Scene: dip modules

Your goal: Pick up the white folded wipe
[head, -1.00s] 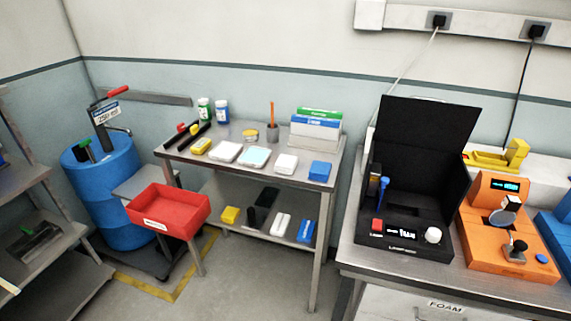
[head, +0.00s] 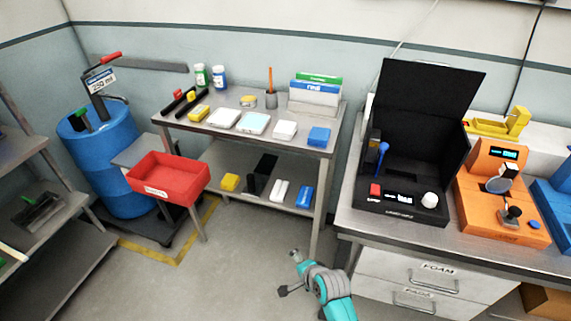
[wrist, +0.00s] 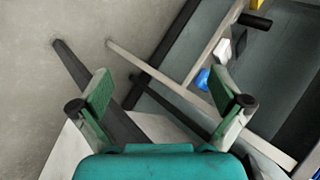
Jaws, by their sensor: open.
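A soft-looking white folded piece (head: 285,130) lies on the upper table top, left of a blue folded piece (head: 319,136). Another white piece (head: 279,191) lies on the lower shelf, between a black block and a blue piece (head: 304,196). I cannot tell for sure which white one is the wipe. My gripper (head: 289,272) is in front of the table, low and apart from all of these. In the wrist view my gripper (wrist: 166,88) is open and empty, with a white piece (wrist: 222,50) and a blue piece (wrist: 202,78) beyond it.
The upper top (head: 185,128) also holds flat white packs, bottles, a pencil cup and boxes. A red bin (head: 168,180) stands front left. A bench with a black case (head: 400,203) and drawers is close on the right. The floor in front is clear.

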